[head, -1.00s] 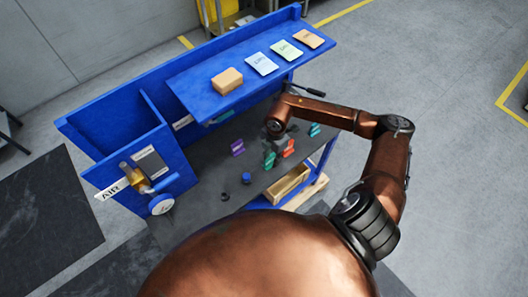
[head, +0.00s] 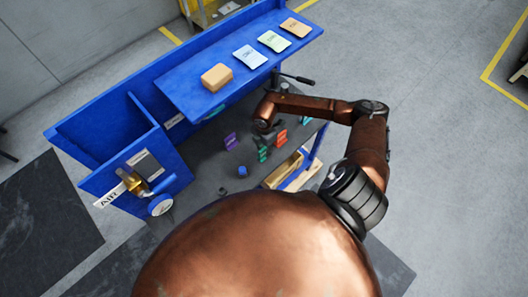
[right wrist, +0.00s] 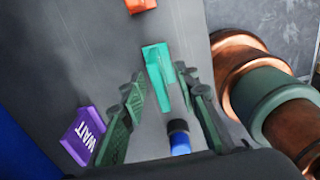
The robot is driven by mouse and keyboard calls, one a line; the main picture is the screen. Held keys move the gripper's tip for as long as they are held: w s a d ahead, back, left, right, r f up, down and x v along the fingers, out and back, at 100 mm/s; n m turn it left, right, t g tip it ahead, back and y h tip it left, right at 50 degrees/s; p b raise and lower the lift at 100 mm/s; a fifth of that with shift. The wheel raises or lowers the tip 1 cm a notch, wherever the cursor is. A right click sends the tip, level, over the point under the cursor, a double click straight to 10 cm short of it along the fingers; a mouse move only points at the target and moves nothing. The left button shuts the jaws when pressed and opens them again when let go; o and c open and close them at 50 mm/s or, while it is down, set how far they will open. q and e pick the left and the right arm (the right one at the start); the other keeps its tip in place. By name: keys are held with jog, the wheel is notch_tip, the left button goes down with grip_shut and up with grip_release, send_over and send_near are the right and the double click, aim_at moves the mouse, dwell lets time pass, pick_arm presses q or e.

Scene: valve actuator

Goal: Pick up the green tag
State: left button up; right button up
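The green tag (right wrist: 157,65) stands on the dark bench top, a teal-green piece with an upright part. It also shows in the head view (head: 263,154), just below my right gripper (head: 264,133). In the right wrist view my right gripper (right wrist: 163,78) is open, with one dark green finger on each side of the line to the tag. The tag shows between the fingertips, and I see no clear contact. My left gripper is not in view.
A blue cylinder with a black top (right wrist: 180,140) is near the palm. Another teal tag (head: 306,120) sits farther right. The blue shelf (head: 190,98) rises behind.

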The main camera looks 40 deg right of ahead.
grip_shut()
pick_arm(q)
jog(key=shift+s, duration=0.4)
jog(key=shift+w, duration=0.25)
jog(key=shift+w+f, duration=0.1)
pick_arm(e)
jog(key=shift+r, duration=0.1)
